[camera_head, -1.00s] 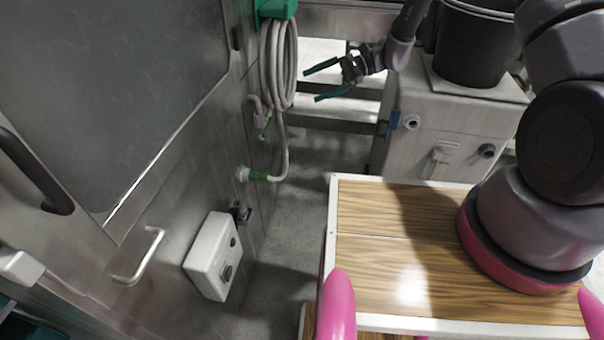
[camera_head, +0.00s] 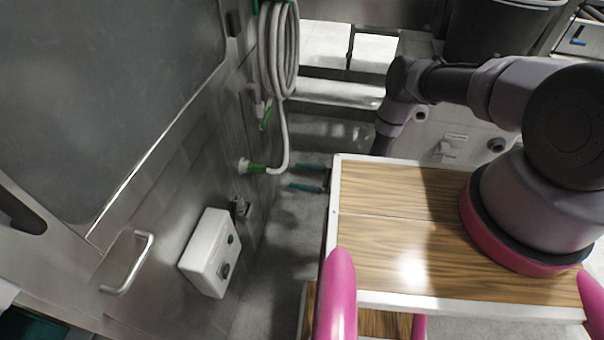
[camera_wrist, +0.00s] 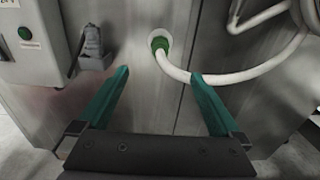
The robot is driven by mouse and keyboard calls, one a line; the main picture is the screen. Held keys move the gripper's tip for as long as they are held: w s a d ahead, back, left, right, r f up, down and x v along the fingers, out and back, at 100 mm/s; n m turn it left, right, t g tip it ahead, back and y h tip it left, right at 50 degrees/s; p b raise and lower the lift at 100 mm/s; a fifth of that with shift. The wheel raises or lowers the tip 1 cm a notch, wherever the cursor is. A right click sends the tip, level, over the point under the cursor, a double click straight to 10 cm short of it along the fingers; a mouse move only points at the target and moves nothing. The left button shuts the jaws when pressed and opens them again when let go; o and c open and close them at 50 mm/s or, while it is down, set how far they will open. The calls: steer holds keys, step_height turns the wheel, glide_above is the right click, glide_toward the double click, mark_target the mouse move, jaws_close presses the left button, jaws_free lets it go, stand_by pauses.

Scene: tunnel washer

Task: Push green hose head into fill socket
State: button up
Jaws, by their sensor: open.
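The green hose head (camera_head: 257,169) is at the white fill socket (camera_head: 244,165) on the steel panel, at the end of a pale hose. In the wrist view the green head (camera_wrist: 160,44) shows at a round pale fitting, with the white hose (camera_wrist: 225,79) curving away right. I cannot tell how deep it sits. My gripper (camera_head: 292,178) is open and empty, its two green fingers pointing left toward the head, a short way apart from it. In the wrist view my gripper (camera_wrist: 160,86) has the head between and beyond its fingertips.
The coiled hose (camera_head: 278,50) hangs on the panel above. A green-handled valve (camera_head: 266,117) sits above the socket. A white control box (camera_head: 211,252) and a dark fitting (camera_head: 240,208) are below it. A metal handle (camera_head: 130,262) juts out at left. Open floor lies between panel and my base.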

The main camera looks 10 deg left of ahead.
mark_target(267, 170)
steer(key=shift+w+a, duration=0.2)
steer(key=shift+a, duration=1.85)
steer(key=shift+w+a, duration=0.15)
steer(key=shift+a, duration=1.95)
steer(key=shift+w+a, duration=0.2)
steer(key=shift+a, duration=1.85)
jaws_close()
steer(key=shift+d, duration=0.15)
steer(key=shift+d, duration=0.25)
steer(key=shift+s+d, duration=0.2)
steer(key=shift+d, duration=1.9)
steer(key=shift+s+d, duration=0.2)
steer(key=shift+d, duration=2.25)
